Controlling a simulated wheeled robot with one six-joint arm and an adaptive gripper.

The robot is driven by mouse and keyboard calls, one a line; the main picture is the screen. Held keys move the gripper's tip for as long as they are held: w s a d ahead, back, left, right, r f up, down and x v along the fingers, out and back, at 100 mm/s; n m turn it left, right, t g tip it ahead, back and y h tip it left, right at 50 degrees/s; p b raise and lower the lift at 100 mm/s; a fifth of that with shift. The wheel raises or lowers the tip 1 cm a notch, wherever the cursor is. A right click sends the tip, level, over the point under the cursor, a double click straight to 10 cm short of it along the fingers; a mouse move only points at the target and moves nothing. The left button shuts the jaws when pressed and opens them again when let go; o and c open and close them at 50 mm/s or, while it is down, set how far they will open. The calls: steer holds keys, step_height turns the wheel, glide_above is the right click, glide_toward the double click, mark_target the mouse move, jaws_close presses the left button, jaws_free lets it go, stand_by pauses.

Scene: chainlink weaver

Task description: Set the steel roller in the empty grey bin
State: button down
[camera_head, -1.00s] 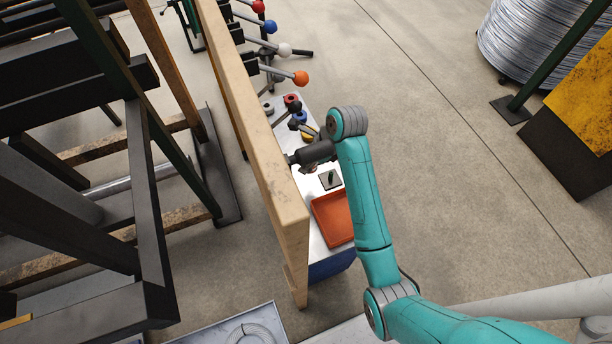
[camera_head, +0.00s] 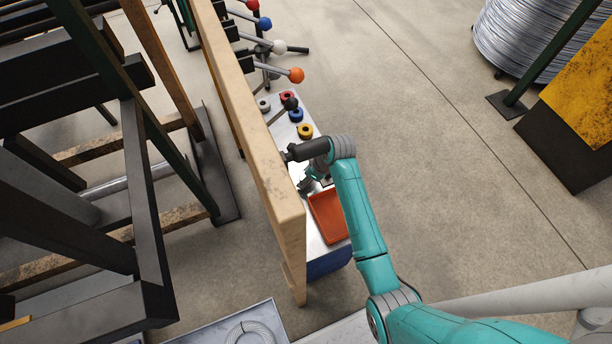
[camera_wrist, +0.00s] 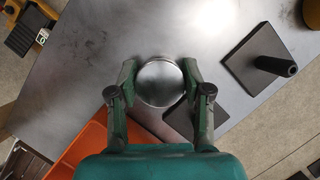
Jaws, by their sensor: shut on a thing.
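The steel roller (camera_wrist: 160,82) shows in the wrist view as a round, shiny grey end between the two green fingers of my gripper (camera_wrist: 158,84). The fingers are shut on it from both sides. A dark square plate (camera_wrist: 212,112) lies partly behind the roller; I cannot tell the gap between them. I cannot make out an empty grey bin in either view.
A plate with an upright black peg (camera_wrist: 276,65) stands at right in the wrist view. A yellow ring (camera_head: 305,131) and other rings sit farther along the bench. A wooden beam (camera_head: 262,160) runs along its left side. A grey tray (camera_head: 212,334) holds coiled wire.

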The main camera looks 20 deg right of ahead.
steer(key=c, duration=0.5)
jaws_free()
steer(key=shift+f, duration=0.1)
